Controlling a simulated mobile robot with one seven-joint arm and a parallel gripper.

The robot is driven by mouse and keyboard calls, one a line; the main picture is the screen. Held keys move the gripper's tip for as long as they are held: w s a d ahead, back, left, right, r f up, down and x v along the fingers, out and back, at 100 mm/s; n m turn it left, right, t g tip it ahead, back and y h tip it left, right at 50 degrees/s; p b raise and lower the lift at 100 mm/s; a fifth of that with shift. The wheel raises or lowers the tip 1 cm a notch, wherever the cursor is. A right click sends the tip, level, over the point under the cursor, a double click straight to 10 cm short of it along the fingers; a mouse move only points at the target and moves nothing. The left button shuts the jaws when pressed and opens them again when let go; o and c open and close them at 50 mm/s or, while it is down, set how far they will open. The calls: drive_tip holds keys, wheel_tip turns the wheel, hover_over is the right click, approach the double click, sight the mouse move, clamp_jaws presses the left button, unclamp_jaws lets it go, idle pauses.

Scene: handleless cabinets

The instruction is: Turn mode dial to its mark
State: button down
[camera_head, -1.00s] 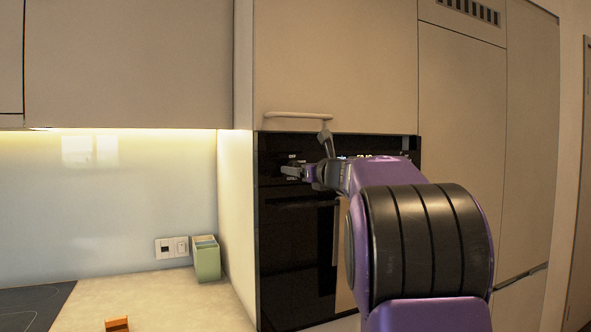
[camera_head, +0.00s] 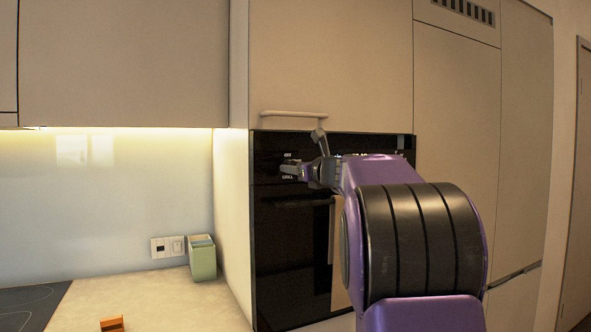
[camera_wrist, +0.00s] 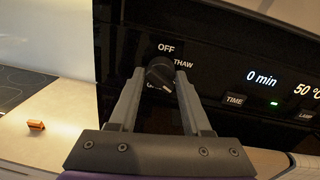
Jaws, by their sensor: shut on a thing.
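The mode dial (camera_wrist: 160,72) is a small round black knob on the oven's black control panel. OFF is printed above it and THAW to its right; a label at lower left is partly hidden. A short light line shows on the knob's lower right. My gripper (camera_wrist: 159,80) has one finger on each side of the dial and is shut on it. In the head view my gripper (camera_head: 291,170) reaches the left part of the panel, and the dial is hard to make out there.
The oven (camera_head: 290,235) is built into a tall cabinet below a bar handle (camera_head: 293,114). The panel also has a TIME button (camera_wrist: 234,99) and a lit display (camera_wrist: 262,79). A green container (camera_head: 202,262) and an orange object (camera_head: 112,323) stand on the counter at left.

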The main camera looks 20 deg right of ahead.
drive_tip(key=n+b, duration=0.3)
drive_tip(key=n, duration=0.7)
drive_tip(key=shift+r+n+h+b, duration=0.15)
drive_tip(key=shift+n+h+b, duration=0.15)
drive_tip(key=shift+n+b, duration=0.1)
drive_tip(key=n, duration=0.6)
drive_tip(key=shift+r+g, duration=0.15)
drive_tip(key=shift+g, duration=0.15)
drive_tip(key=n+h, duration=0.1)
drive_tip(key=n, duration=0.4)
drive_tip(key=shift+n, duration=0.4)
drive_tip(key=shift+a, duration=0.1)
drive_tip(key=shift+c, duration=2.2)
unclamp_jaws()
drive_tip(key=shift+o, duration=0.2)
drive_tip(key=shift+s+f, duration=0.1)
drive_tip(key=shift+f, duration=0.1)
